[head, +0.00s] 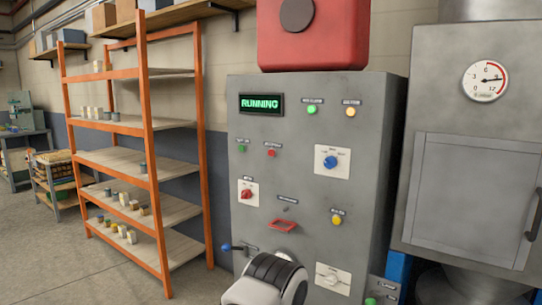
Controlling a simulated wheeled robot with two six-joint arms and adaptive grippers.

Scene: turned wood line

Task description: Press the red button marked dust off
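A grey control cabinet (300,200) stands in front of me with a green lit "RUNNING" display (262,103). A small round red button (271,153) is on its upper left face, with a dark label above it too small to read. A small green button (241,149) sits just left of it, also labelled. I cannot read "dust off" on any label. A white and black part of my own arm shows at the bottom, below the buttons. Neither of my grippers is in view.
The cabinet also carries a red rotary knob (246,194), a red flap (282,226), a blue knob (330,162), a yellow button (336,220) and a blue-tipped lever (227,247). An orange shelf rack (150,150) stands left. A grey machine with a gauge (484,81) stands right.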

